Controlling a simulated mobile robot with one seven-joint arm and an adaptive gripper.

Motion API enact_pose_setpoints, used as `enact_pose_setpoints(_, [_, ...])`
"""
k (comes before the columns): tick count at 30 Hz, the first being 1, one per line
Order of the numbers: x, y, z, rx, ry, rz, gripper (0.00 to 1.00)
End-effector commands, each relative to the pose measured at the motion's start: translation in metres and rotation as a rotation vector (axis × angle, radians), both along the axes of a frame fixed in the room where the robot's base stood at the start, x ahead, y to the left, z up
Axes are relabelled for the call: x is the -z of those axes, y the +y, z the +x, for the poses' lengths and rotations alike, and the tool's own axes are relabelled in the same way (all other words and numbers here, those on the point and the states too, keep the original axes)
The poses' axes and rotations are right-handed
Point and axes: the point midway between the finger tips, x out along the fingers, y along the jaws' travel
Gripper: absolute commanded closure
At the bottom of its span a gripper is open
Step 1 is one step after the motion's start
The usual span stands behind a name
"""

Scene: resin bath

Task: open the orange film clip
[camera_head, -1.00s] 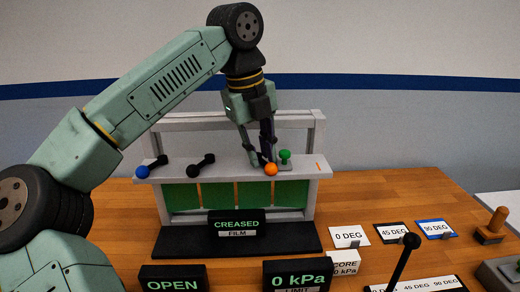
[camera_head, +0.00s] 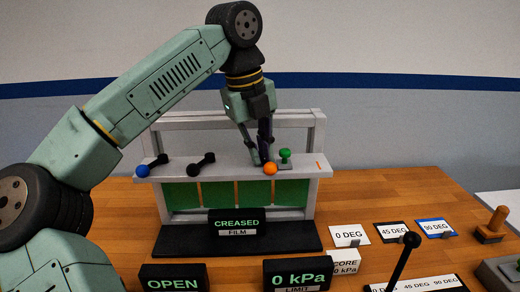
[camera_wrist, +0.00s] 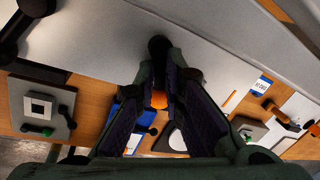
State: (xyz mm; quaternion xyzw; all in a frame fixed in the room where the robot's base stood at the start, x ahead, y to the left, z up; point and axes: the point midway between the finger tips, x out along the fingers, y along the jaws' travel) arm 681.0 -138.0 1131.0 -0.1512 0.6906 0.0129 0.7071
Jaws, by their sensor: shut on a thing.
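In the wrist view, a bit of the orange ball (camera_wrist: 158,99) shows between my fingers (camera_wrist: 160,92). The fingers hide most of the lever.
A blue-ended clip (camera_head: 148,168) and a black clip (camera_head: 202,165) sit to the left on the shelf (camera_head: 228,168). The sign (camera_head: 237,222) below reads CREASED FILM. A black upright lever (camera_head: 402,262) stands at front right.

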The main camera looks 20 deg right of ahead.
Motion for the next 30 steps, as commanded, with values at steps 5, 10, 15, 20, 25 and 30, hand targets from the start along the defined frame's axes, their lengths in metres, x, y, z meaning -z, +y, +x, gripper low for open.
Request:
enact_pose_setpoints(5, [0.0,0.002,0.0,0.09,0.003,0.001,1.0])
enact_pose_setpoints(10, [0.0,0.005,0.0,0.225,0.003,0.0,1.0])
enact_pose_setpoints(15, [0.0,0.008,0.002,0.387,0.002,0.0,1.0])
enact_pose_setpoints(20, [0.001,0.011,0.003,0.537,0.004,0.0,1.0])
enact_pose_setpoints(25, [0.001,0.013,0.005,0.685,0.004,0.0,1.0])
enact_pose_setpoints(30, [0.001,0.016,0.006,0.806,0.004,0.0,1.0])
